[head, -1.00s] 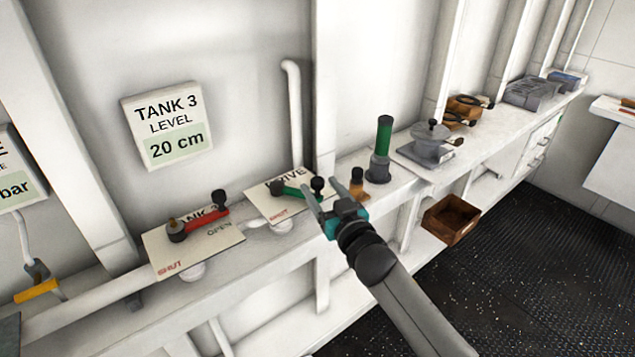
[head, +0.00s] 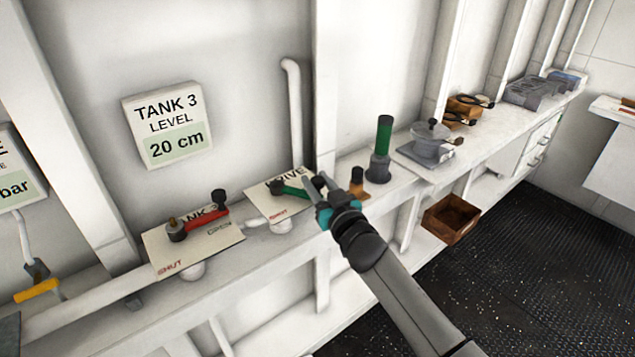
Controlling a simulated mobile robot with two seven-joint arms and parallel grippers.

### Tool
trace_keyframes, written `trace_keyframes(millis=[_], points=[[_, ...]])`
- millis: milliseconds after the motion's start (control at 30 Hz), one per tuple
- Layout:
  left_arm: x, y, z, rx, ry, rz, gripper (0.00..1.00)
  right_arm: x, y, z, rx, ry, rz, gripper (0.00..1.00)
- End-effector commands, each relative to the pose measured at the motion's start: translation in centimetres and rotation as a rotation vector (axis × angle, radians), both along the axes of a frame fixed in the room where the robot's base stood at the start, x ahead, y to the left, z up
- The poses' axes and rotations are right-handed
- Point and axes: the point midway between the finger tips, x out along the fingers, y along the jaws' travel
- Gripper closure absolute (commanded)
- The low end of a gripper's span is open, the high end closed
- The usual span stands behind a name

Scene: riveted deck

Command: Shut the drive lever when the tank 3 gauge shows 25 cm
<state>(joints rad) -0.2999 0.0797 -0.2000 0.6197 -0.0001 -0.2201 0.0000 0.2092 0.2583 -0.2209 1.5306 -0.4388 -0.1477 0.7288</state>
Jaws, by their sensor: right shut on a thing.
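The tank 3 gauge (head: 167,125) on the wall reads 20 cm. The red tank 3 lever (head: 207,222) on the plate to the left points right, toward "OPEN". My left gripper is not in view.
A green-topped cylinder (head: 382,148) and a small brown bottle-like item (head: 357,181) stand just right of my right gripper. A grey device (head: 431,142) stands farther along the shelf. An open brown box (head: 451,218) sits lower, beside my right arm.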

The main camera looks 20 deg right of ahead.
Motion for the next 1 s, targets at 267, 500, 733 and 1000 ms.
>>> trace_keyframes(millis=[267, 500, 733, 1000], points=[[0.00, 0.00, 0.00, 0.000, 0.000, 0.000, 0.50, -0.02, 0.02, -0.02, 0.000, 0.000, 0.001, 1.00], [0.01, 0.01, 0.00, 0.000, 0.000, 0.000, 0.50, -0.02, 0.03, -0.03, 0.000, 0.000, 0.001, 1.00], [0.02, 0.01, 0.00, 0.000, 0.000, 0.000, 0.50, -0.02, 0.03, -0.04, 0.000, 0.001, 0.001, 1.00], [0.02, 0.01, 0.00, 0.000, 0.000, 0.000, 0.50, -0.02, 0.03, -0.05, 0.000, 0.001, 0.001, 1.00]])
